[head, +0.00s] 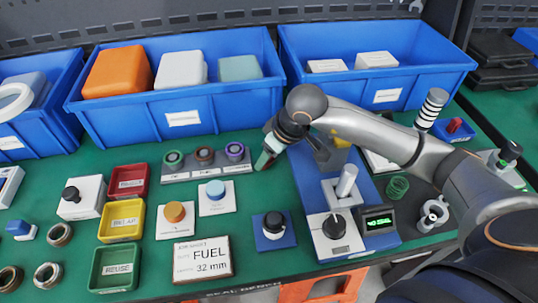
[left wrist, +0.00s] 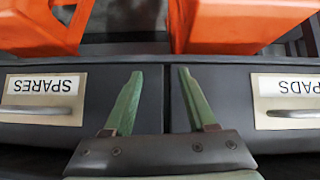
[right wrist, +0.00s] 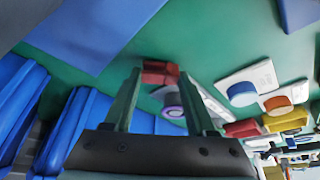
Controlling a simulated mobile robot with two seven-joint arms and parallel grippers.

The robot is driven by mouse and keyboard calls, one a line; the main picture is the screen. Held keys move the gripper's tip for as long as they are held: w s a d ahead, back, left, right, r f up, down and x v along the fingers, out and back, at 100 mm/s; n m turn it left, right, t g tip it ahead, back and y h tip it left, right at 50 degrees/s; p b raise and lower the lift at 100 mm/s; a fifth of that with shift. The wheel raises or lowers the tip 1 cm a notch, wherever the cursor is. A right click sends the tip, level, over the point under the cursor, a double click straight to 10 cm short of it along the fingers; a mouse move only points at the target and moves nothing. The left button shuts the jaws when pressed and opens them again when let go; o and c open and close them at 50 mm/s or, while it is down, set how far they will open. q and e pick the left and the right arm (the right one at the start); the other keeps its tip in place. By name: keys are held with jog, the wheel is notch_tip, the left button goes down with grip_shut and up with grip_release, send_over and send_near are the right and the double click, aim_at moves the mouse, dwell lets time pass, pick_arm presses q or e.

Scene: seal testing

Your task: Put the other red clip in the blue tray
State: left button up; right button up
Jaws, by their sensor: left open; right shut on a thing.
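My right gripper (head: 266,159) is over the bench, in front of the seam between the two big blue bins. In the right wrist view, its fingers (right wrist: 160,75) are shut on a red clip (right wrist: 158,67); the clip is mostly hidden by the gripper in the head view. A small blue tray (head: 464,135) stands at the right of the bench, with a red clip (head: 454,125) in it. My left gripper (left wrist: 156,72) is open and empty in front of the drawers, and outside the head view.
Big blue bins (head: 180,118) line the back. A rack of ringed pieces (head: 205,165) is just left of the right gripper. The blue mat (head: 357,180) with the tester, a green coil (head: 397,188) and a striped cylinder (head: 431,108) lie toward the tray. Drawers (left wrist: 40,98) face my left gripper.

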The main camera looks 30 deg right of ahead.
jog(key=shift+f, duration=0.2)
jog(key=shift+f+b, duration=0.25)
jog(key=shift+b, duration=0.05)
jog(key=o, duration=1.3)
jog(key=shift+r, duration=0.1)
jog(key=shift+o, duration=0.2)
